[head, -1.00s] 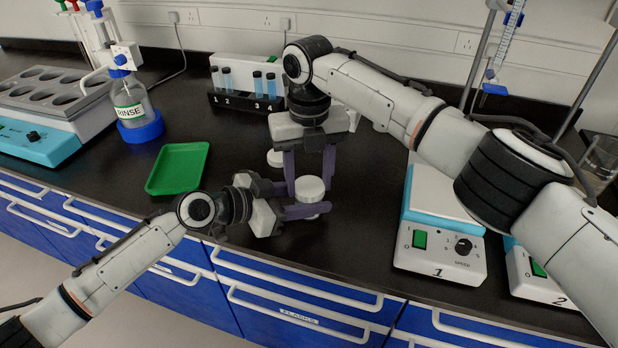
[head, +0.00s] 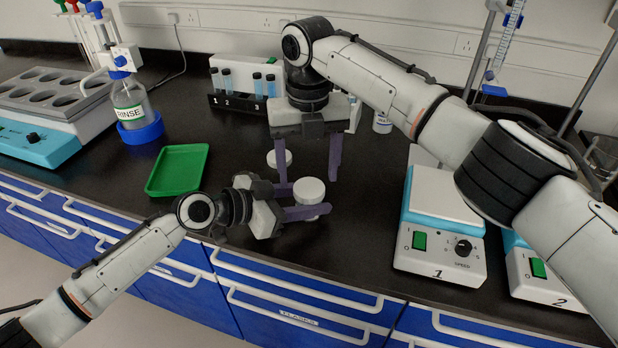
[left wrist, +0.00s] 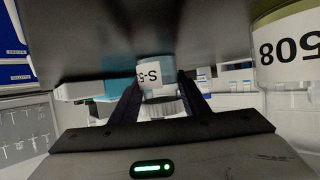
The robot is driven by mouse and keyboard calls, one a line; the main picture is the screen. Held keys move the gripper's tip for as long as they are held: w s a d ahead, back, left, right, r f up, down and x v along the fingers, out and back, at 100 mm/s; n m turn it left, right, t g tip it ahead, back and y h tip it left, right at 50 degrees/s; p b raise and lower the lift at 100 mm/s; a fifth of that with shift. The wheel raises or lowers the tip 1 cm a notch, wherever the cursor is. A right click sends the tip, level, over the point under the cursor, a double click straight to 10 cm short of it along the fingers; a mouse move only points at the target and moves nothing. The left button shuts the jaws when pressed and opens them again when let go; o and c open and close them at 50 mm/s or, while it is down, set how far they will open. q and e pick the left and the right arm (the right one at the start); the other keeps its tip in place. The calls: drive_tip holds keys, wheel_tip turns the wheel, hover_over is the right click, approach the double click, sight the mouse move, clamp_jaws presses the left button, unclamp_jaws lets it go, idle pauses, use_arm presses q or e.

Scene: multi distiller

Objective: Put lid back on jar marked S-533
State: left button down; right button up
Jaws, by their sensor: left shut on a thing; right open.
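The jar marked S-5.., the rest of its label hidden, shows in the left wrist view (left wrist: 152,74), which is upside down. A white ribbed lid (left wrist: 162,107) sits on it; in the head view the lid (head: 309,190) looks level. My left gripper (head: 306,212) is shut around the jar from the left, below the lid. My right gripper (head: 308,165) is open and empty, pointing down just behind and above the lid, its fingers apart from it. Another white-topped jar (head: 280,158) stands behind, partly hidden by a right finger; a label ending 508 (left wrist: 290,48) shows in the left wrist view.
A green tray (head: 178,170) lies to the left, near a RINSE bottle (head: 130,104). A rack of tubes (head: 236,103) stands at the back. Hotplate stirrer 1 (head: 440,255) is at the right. The bench around the held jar's front and right is clear.

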sight(309, 201)
drive_tip(key=shift+r, duration=0.85)
drive_tip(key=shift+c, duration=0.2)
drive_tip(key=shift+d+r+n, duration=0.1)
drive_tip(key=shift+r+n, duration=1.5)
drive_tip(key=shift+r, duration=0.15)
drive_tip(key=shift+f, duration=4.05)
